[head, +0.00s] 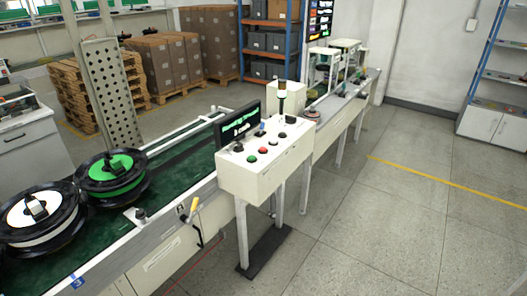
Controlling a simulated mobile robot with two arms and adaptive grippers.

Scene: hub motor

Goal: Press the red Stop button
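The red button (262,150) sits on the sloped top of a cream control box (262,180), near the middle of the head view. It looks small from here, and any label is too small to read. A green button (251,158) is just left of it, and other dark knobs are on the same panel. A dark display (238,126) stands at the panel's back left. Neither of my grippers is in view.
The box stands on legs over a dark base plate (264,252). A green conveyor (170,155) with black wheel hubs (112,172) runs along its left. A yellow-handled lever (194,206) is on the conveyor's edge. The tiled floor (400,225) at right is clear.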

